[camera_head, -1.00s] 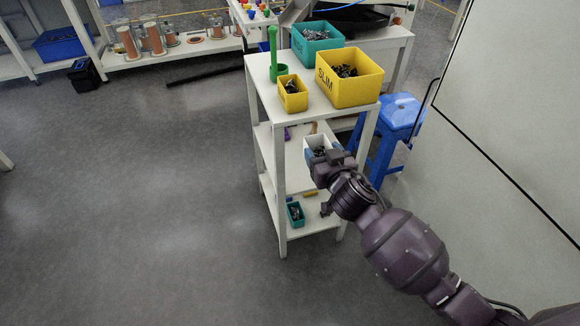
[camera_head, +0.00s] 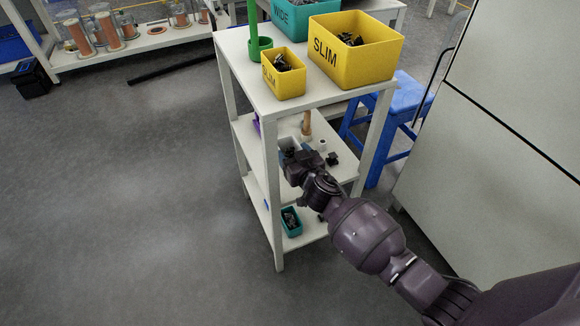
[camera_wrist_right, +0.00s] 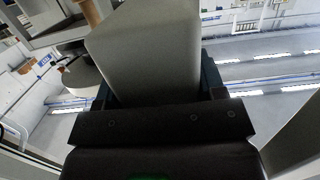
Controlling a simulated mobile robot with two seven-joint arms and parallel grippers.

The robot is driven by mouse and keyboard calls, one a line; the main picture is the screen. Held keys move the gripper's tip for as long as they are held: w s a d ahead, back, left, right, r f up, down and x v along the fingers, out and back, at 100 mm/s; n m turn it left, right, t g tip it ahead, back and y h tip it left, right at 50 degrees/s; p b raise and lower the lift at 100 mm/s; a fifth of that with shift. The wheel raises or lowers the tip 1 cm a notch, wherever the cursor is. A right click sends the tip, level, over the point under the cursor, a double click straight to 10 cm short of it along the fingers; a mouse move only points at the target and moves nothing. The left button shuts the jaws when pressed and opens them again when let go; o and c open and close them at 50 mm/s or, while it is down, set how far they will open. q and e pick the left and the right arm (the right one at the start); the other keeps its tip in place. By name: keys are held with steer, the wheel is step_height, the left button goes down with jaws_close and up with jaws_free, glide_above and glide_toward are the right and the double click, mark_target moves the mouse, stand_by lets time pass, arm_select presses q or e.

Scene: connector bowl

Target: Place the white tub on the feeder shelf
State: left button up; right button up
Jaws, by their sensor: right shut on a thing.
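The white tub (camera_head: 288,144) is partly hidden behind my right gripper (camera_head: 293,160) in the head view, at about the height of the rack's middle shelf (camera_head: 342,168). My right gripper is shut on the tub. In the right wrist view the tub's pale wall (camera_wrist_right: 150,50) fills the space between the dark fingers. I cannot tell whether the tub touches the shelf. No shelf here is marked as the feeder shelf. My left gripper is not in view.
The top shelf (camera_head: 290,100) holds a small yellow bin (camera_head: 284,86), a large yellow SLIM bin (camera_head: 352,66), a teal WIDE bin (camera_head: 290,20) and a green holder (camera_head: 258,48). A teal bin (camera_head: 291,228) sits on the lower shelf. A blue stool (camera_head: 408,95) stands behind.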

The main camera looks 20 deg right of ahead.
mark_target(291, 156)
steer(key=shift+f, duration=0.6)
step_height(291, 156, down, 2)
steer(key=shift+s+f+b, duration=0.1)
steer(key=shift+f+b, duration=0.15)
steer(key=shift+b, duration=0.65)
steer(key=shift+f+b, duration=0.3)
steer(key=shift+f, duration=0.15)
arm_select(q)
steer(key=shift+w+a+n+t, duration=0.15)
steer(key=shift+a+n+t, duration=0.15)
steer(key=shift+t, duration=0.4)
arm_select(e)
steer(key=shift+r, duration=0.25)
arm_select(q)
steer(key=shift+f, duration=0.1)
arm_select(e)
steer(key=shift+f, duration=0.1)
steer(key=shift+f, duration=0.2)
steer(key=o, duration=0.9)
steer(key=shift+o, duration=0.2)
steer(key=shift+r, duration=0.15)
